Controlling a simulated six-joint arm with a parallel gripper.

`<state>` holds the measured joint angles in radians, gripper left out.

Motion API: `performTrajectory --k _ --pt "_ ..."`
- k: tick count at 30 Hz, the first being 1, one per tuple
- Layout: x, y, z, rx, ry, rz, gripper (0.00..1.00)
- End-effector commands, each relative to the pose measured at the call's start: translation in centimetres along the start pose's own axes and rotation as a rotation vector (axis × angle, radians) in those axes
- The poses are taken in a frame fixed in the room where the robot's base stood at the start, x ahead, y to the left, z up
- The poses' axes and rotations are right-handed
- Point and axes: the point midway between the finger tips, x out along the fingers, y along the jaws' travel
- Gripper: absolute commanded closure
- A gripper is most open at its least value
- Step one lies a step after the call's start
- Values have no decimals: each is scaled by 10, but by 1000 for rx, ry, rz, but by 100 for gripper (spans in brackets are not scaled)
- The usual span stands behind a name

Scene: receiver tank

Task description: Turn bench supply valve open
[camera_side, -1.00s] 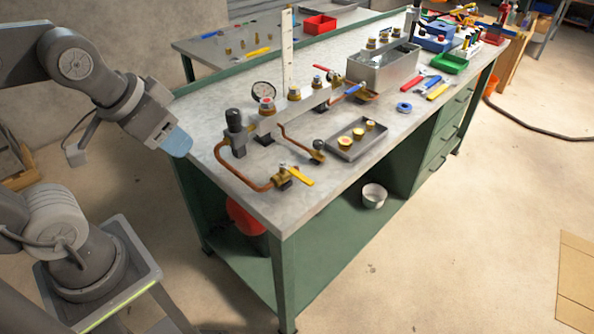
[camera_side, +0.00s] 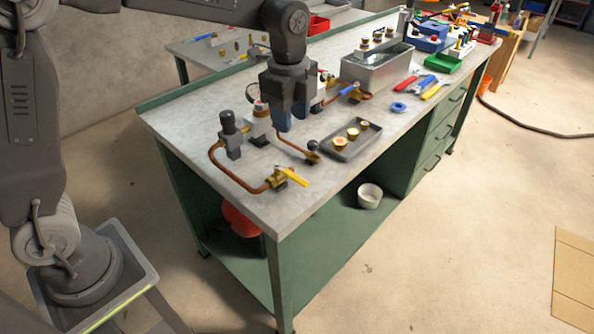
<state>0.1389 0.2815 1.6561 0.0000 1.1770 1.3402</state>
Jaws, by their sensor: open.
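A valve with a yellow lever (camera_side: 294,176) sits at the near end of a bent copper pipe (camera_side: 228,172), close to the bench's front edge. A second valve with a blue lever (camera_side: 348,90) is farther back on the bench, right of my gripper. I cannot tell which is the bench supply valve. My gripper (camera_side: 292,118) points down over the pipework, open, with bluish fingers and nothing visible between them. It is apart from the yellow lever, behind it in the picture. My gripper and wrist hide the middle of the manifold and part of its gauge.
A dark regulator (camera_side: 229,126) stands left of my gripper. A grey tray (camera_side: 350,140) with brass fittings lies to the right. A metal bin (camera_side: 378,68), blue tape (camera_side: 398,107) and hand tools (camera_side: 430,90) are farther right. The bench front corner (camera_side: 275,225) is bare.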

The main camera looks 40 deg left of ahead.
Motion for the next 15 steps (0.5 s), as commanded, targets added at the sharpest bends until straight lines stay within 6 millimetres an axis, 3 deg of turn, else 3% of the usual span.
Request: performTrajectory --k 8,15 --pt "21 -11 -6 96 -6 31 56" --pt "64 -9 -6 93 -6 32 56"
